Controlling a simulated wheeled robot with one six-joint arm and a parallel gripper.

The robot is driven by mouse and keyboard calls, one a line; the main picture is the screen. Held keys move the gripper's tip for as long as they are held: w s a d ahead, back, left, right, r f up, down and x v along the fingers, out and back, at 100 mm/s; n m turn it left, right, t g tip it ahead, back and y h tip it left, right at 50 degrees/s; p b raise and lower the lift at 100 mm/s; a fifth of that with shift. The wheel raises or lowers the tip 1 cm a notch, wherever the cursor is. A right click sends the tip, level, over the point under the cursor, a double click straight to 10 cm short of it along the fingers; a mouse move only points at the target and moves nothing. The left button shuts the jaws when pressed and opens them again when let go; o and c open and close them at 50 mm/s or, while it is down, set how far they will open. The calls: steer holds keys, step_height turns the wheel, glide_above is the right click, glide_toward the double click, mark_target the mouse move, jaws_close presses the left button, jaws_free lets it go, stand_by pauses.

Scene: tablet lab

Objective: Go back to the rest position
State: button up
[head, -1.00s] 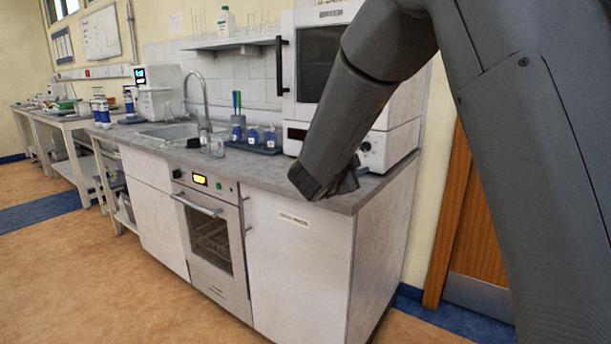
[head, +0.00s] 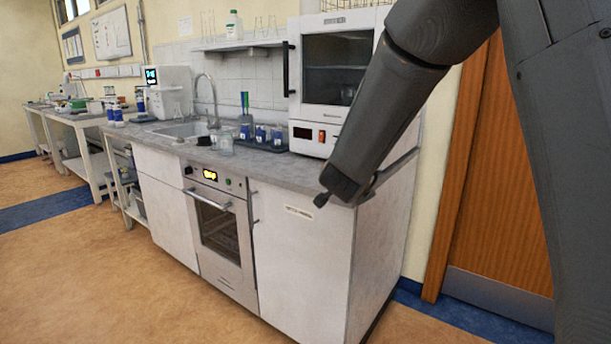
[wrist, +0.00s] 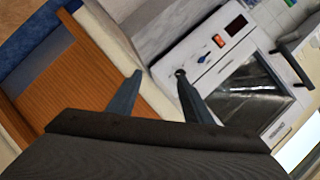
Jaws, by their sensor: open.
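My gripper shows in the wrist view (wrist: 159,75) with its two fingers apart and nothing between them. In the head view my arm hangs down from the upper right, and its end (head: 335,198) is in front of the right end of the counter, near the front edge. The fingers are mostly hidden there.
The grey counter (head: 285,174) holds a white oven-like appliance (head: 318,137), blue-labelled containers (head: 262,134) and a sink (head: 180,129). A built-in oven (head: 220,230) sits below. A wooden door (head: 505,190) stands at the right. The floor (head: 120,260) in front is clear.

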steer(key=s+d+f+n+g+y+p, duration=0.1)
steer(key=s+f+n+g, duration=0.2)
steer(key=s, duration=1)
steer(key=s+d+f+n+g+y+p, duration=0.1)
steer(key=s+f+n+g, duration=0.3)
steer(key=s, duration=0.9)
steer(key=s+d+f+n+g+y+p, duration=0.2)
steer(key=s+n+g, duration=0.4)
steer(key=s, duration=0.8)
steer(key=shift+d+f+n+g+p, duration=0.3)
steer(key=shift+d+f+n+p, duration=0.1)
steer(key=shift+d+f+p, duration=0.35)
steer(key=shift+a+f, duration=0.1)
steer(key=shift+c, duration=0.5)
